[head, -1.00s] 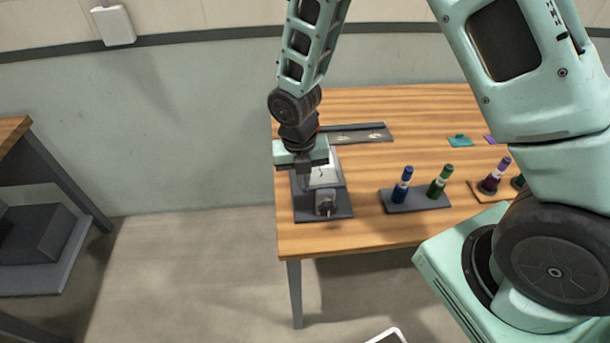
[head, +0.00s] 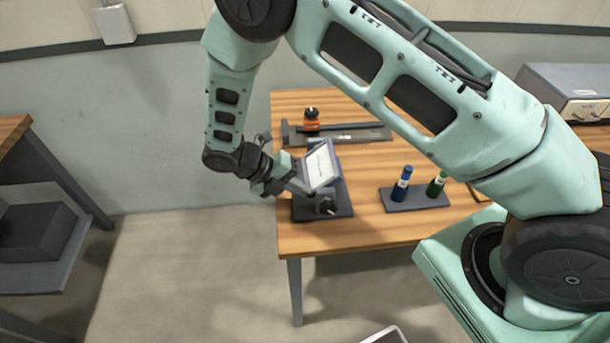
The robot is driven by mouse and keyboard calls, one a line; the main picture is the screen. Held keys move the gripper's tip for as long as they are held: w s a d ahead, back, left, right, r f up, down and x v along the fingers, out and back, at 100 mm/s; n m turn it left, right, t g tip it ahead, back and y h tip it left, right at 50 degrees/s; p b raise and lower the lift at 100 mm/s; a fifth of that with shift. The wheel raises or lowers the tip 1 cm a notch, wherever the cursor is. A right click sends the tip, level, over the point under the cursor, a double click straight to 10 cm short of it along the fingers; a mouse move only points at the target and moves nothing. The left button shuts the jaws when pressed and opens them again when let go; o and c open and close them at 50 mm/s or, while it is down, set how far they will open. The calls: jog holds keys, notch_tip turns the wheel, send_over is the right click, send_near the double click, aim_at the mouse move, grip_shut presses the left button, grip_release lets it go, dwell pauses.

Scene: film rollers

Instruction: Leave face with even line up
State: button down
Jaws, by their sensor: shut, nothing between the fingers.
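A tilting block with a white face (head: 320,165) stands on a dark stand (head: 341,209) at the table's left front corner. The face is tilted, and a thin dark line runs across it; the line is too small to tell whether it is even. My gripper (head: 296,184) is at the left side of the block, shut and empty, with its fingers pointing right. The fingertips are close against the block's lower left edge; I cannot tell whether they touch it.
A blue roller (head: 401,185) and a green roller (head: 436,186) stand on a dark tray (head: 414,203) to the right. An orange and black object (head: 311,119) is on a grey rail (head: 360,134) behind. My arm covers the table's right part.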

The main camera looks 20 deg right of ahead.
aim_at(307, 205)
notch_tip(307, 205, down, 2)
jog(key=g+h+b, duration=0.1)
jog(key=h, duration=0.1)
jog(key=shift+d+h, duration=0.1)
jog(key=shift+h, duration=0.3)
jog(key=shift+s+d+f+b, duration=0.25)
jog(key=shift+d+f+b, duration=0.35)
jog(key=shift+f+b, duration=0.35)
jog(key=shift+d+f+h+b, duration=0.1)
jog(key=shift+d+h+b, duration=0.25)
jog(key=shift+h, duration=0.35)
jog(key=shift+a, duration=0.1)
jog(key=shift+s, duration=0.1)
